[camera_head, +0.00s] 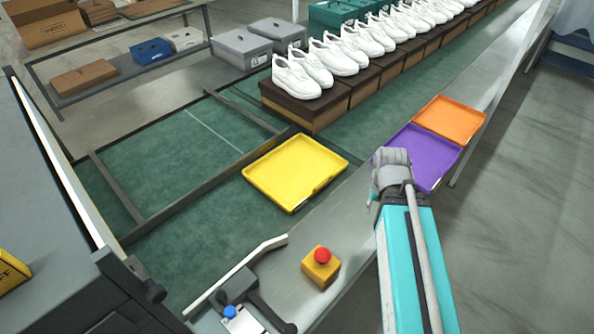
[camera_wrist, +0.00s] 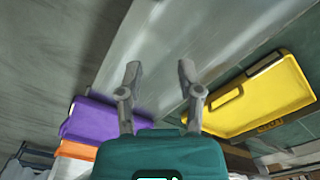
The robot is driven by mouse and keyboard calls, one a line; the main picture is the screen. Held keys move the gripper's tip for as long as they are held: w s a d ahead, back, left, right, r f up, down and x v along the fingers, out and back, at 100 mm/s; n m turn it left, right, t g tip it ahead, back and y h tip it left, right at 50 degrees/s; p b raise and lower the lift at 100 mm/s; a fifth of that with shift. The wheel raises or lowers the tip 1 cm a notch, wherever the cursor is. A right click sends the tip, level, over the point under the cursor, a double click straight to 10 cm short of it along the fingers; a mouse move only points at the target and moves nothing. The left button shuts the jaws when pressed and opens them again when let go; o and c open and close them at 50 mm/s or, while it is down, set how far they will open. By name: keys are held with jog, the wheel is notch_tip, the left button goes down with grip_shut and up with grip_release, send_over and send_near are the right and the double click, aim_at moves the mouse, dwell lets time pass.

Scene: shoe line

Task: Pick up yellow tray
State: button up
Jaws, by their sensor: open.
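The yellow tray (camera_head: 295,172) lies flat on the green conveyor belt, near the belt's edge, in the middle of the head view. In the wrist view the yellow tray (camera_wrist: 262,98) is at the right, beyond the right finger. My gripper shows in the wrist view (camera_wrist: 158,72) with its two fingers apart and nothing between them. In the head view my gripper (camera_head: 391,158) is to the right of the yellow tray, in front of part of the purple tray. It is apart from the yellow tray. The fingertips are hard to make out in the head view.
A purple tray (camera_head: 425,166) and an orange tray (camera_head: 450,119) lie to the right along the metal edge. White shoes (camera_head: 340,57) on brown boxes line the belt behind. A yellow box with a red button (camera_head: 321,268) stands on the front rail. Green belt left of the tray is clear.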

jog(key=w+a+m, duration=0.4)
jog(key=w+a, duration=0.3)
jog(key=w, duration=0.3)
jog(key=w+a+m, duration=0.3)
jog(key=w+a, duration=0.4)
jog(key=w, duration=0.2)
jog(key=shift+w+a+r+m, duration=0.2)
jog(key=shift+w+a+m, duration=0.15)
jog(key=shift+m, duration=0.05)
notch_tip(320, 180, down, 9)
jog(key=b, duration=0.8)
jog(key=shift+r, duration=0.15)
jog(key=shift+s, duration=0.1)
